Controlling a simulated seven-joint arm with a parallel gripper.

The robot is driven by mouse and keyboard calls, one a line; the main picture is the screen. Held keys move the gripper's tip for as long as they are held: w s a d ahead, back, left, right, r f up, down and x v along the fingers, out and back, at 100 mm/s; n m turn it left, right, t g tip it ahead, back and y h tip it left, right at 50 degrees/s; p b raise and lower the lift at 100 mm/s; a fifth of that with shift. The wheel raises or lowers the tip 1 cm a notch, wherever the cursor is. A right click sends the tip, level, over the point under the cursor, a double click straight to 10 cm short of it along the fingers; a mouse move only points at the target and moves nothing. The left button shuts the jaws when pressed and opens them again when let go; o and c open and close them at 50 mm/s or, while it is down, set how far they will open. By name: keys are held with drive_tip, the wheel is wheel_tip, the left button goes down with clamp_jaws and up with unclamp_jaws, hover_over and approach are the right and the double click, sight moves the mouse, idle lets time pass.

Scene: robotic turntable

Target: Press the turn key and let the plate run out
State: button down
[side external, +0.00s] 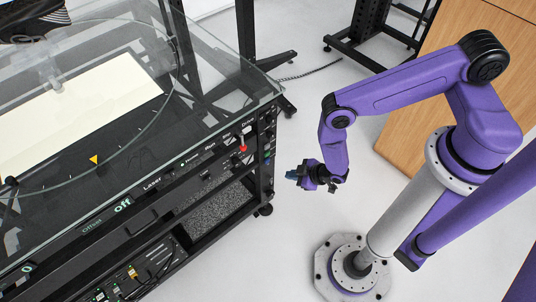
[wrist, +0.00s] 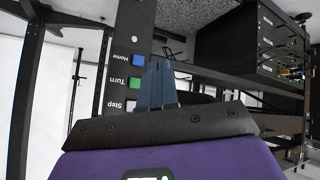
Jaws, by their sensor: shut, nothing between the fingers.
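A pale rectangular panel (side external: 85,100) shows in the plate area, and part of a dark shoe (side external: 32,18) is at top left. A red control (side external: 242,147) is on the unit's front. White floor (side external: 300,110) is open between the unit and my arm.

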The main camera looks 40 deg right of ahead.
sight(267, 154)
drive_tip(key=w, duration=0.8)
drive_tip(key=shift+w, duration=0.1)
idle(2.0)
drive_tip(key=shift+w, duration=0.35)
